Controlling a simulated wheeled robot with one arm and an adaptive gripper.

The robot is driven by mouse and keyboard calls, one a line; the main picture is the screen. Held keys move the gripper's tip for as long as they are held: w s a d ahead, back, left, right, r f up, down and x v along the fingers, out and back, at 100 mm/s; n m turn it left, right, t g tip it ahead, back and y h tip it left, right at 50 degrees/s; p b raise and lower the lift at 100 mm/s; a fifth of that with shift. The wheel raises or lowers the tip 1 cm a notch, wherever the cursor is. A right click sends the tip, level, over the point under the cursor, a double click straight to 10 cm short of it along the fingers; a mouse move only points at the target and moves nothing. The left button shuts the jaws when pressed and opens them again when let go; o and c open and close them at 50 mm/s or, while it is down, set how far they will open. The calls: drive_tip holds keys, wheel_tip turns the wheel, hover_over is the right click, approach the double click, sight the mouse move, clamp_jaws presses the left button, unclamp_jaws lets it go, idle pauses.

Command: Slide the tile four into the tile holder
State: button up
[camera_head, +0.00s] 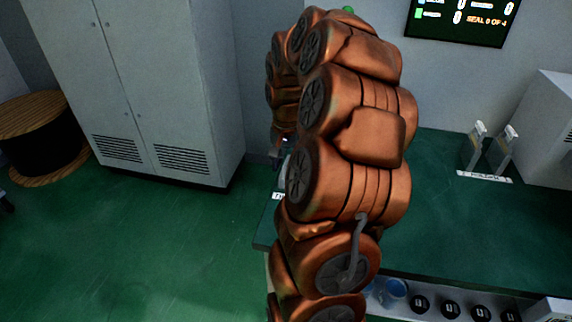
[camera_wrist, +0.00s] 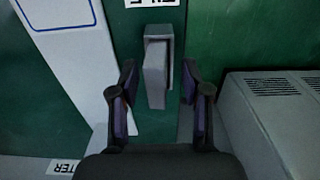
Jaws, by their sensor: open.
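In the wrist view my gripper (camera_wrist: 158,78) is open. Its two dark fingers with purple pads stand on either side of a grey upright block with a slab-like front part (camera_wrist: 155,75). A gap shows between the block and each finger. A partly cut-off label lies beyond the block; I cannot tell for sure that the block is tile four. In the head view a metal stand with two upright posts (camera_head: 488,150) is on the green table, with a small label in front; it may be the tile holder. My arm hides most of the gripper there.
A white panel with a blue outline (camera_wrist: 70,50) is left of my gripper in the wrist view, and a grey vented box (camera_wrist: 275,110) is right. The head view shows a green table (camera_head: 445,225), a grey cabinet (camera_head: 150,80) and a cable drum (camera_head: 45,140).

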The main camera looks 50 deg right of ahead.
sight(286, 161)
wheel_tip(286, 161, up, 12)
drive_tip(key=shift+f, duration=0.15)
idle(0.3)
